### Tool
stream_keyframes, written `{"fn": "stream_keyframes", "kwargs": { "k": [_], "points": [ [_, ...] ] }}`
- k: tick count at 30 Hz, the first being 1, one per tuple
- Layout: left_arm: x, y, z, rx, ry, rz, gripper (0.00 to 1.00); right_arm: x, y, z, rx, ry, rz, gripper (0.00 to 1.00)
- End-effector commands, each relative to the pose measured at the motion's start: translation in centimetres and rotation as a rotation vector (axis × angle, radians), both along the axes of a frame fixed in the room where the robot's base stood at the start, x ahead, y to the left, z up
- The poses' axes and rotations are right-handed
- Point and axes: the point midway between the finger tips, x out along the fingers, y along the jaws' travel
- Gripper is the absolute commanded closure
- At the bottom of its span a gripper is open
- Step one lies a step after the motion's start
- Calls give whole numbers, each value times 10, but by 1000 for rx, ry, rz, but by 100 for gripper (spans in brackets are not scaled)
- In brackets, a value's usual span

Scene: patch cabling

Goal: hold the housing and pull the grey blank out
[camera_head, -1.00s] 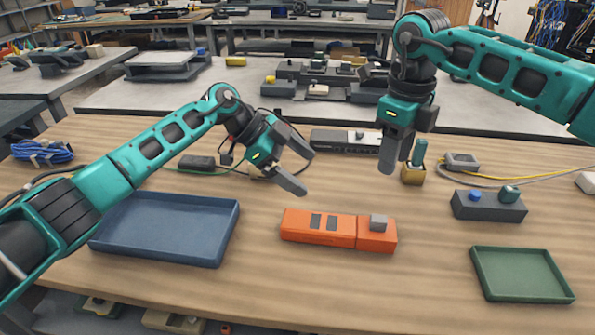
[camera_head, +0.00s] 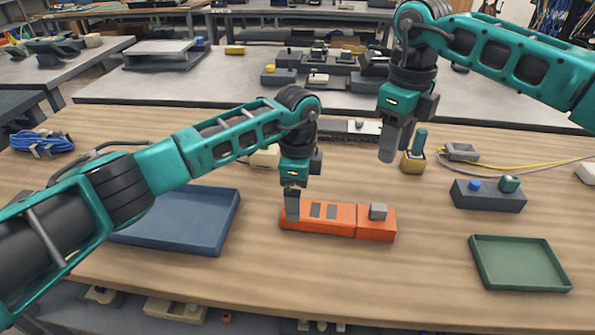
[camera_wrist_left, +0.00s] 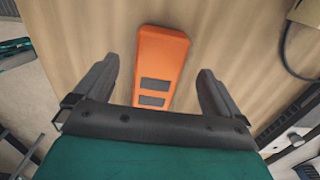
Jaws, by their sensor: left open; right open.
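The orange housing (camera_head: 342,228) lies on the wooden table. Two dark grey slots show in its top, and a raised grey blank (camera_head: 378,211) sits in its right block. My left gripper (camera_head: 292,207) points down at the housing's left end. In the left wrist view, its open fingers (camera_wrist_left: 155,92) are on either side of the housing (camera_wrist_left: 163,52), with a gap on each side. The blank is hidden in that view. I cannot tell the fingers' height over the table. My right gripper (camera_head: 390,145) is open and empty, pointing down behind the housing.
A blue tray (camera_head: 228,228) is at left and a green tray (camera_head: 522,284) at front right. A dark box with blue and green knobs (camera_head: 487,199) stands right. A yellow holder with a green piece (camera_head: 413,163) is near my right gripper. The table before the housing is clear.

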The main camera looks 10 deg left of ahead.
Motion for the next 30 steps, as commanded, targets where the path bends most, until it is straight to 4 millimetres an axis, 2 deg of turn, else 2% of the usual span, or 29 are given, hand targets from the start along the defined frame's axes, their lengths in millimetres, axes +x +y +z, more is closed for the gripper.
{"fn": "stream_keyframes", "kwargs": {
  "k": [3,9,21,30],
  "points": [
    [-1,-1,-22,-1,2,-1,2,0,0,0,0,0,0,57],
    [0,0,-44,-1,2,0,2,0,0,0,0,0,0,57],
    [0,0,-51,-2,-1,-2,2,0,0,0,0,0,0,57],
    [0,0,-51,-2,-1,-1,30,0,0,0,0,0,0,57]
  ]
}}
